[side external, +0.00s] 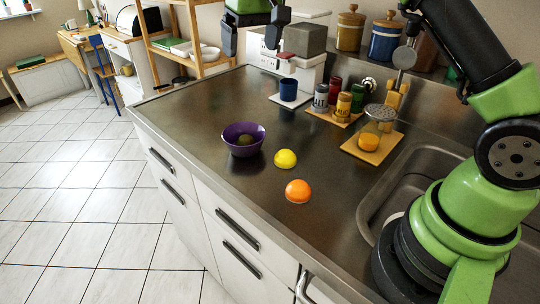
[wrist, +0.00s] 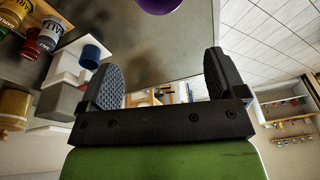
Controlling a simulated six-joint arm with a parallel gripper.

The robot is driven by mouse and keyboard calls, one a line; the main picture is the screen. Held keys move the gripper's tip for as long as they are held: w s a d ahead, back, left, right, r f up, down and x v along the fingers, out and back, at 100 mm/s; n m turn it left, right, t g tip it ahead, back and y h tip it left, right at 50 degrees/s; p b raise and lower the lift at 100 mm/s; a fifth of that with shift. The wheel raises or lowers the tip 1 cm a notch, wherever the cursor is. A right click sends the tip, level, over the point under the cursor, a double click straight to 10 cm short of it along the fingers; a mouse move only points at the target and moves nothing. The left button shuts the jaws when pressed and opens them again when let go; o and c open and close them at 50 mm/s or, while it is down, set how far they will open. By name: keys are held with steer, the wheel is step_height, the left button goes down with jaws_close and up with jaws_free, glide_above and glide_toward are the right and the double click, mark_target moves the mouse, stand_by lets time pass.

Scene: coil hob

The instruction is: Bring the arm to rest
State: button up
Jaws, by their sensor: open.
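My gripper (side external: 250,46) is at the top of the side external view, raised above the back left part of the counter. Its two dark fingers are apart, with nothing held between them. In the wrist view both fingers (wrist: 160,64) also stand wide apart, with only background between them. My green and black arm rises from its base at the right of the side external view. The middle of the arm is out of the picture at the top.
On the counter (side external: 205,110) stand a purple bowl (side external: 237,149) holding a dark round thing, a yellow item (side external: 285,158) and an orange item (side external: 298,191). A coffee machine (side external: 303,65), blue cup (side external: 288,88), spice jars (side external: 343,106) and canisters (side external: 385,40) stand behind. The front left counter is clear.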

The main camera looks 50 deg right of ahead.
steer(key=s+a+r+t+y, duration=0.1)
steer(key=s+a+r, duration=0.1)
steer(key=s+r, duration=0.4)
steer(key=s+a+r+t, duration=0.15)
steer(key=s+r, duration=0.25)
steer(key=s, duration=0.4)
steer(key=s+a+f+t, duration=0.1)
steer(key=s+f, duration=0.1)
steer(key=s, duration=0.5)
steer(key=s+a+f+m+t+y, duration=0.1)
steer(key=s+f, duration=0.1)
steer(key=s, duration=0.6)
steer(key=shift+f+m, duration=0.25)
steer(key=shift+m, duration=0.05)
steer(key=shift+t, duration=0.25)
